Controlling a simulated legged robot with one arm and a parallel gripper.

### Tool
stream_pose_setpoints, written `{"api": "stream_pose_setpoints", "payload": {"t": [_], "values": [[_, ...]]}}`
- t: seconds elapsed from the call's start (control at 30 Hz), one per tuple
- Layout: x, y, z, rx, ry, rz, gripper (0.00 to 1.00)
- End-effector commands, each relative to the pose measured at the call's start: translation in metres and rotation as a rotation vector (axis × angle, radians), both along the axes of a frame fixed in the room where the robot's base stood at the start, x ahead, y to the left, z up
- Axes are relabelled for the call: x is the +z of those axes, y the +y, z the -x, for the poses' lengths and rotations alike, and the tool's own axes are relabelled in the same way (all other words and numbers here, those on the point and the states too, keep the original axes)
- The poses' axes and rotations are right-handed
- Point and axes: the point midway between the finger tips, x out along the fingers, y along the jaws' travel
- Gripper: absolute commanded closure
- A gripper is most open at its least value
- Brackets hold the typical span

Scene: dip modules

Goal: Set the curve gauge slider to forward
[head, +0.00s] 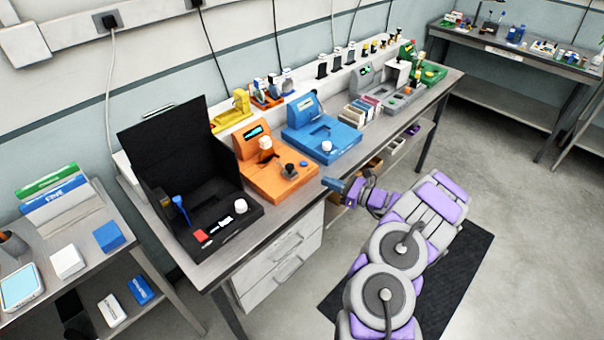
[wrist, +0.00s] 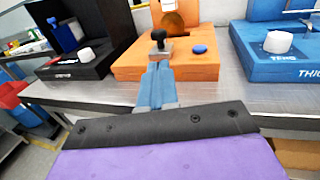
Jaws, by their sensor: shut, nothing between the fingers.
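An orange device (head: 275,181) sits on the bench, with a raised back and a small screen. A black knob (head: 289,168) stands on a small grey plate near its front; it also shows in the wrist view (wrist: 158,37). I see no label naming the curve gauge, so I cannot tell for certain that this is its slider. My gripper (head: 329,183) has blue fingers, shut and empty, near the bench's front edge. In the wrist view the fingertips (wrist: 157,68) point at the orange device and overlap the grey plate's lower edge; contact cannot be told.
A blue device (head: 334,141) with a white knob stands right of the orange one. A black open case (head: 237,223) with a white knob stands left. The bench front edge (wrist: 210,97) lies under my gripper in the wrist view. Open floor (head: 490,160) is to the right.

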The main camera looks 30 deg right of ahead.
Motion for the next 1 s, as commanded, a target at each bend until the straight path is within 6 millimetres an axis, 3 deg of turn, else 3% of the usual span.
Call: {"api": "stream_pose_setpoints", "payload": {"t": [0.3, 0.5, 1.0], "values": [[-0.001, 0.038, -0.051, 0.006, -0.003, -0.001, 1.0], [-0.001, 0.053, -0.074, 0.004, -0.001, 0.0, 1.0], [0.001, 0.06, -0.085, 0.002, -0.002, -0.002, 1.0]]}}
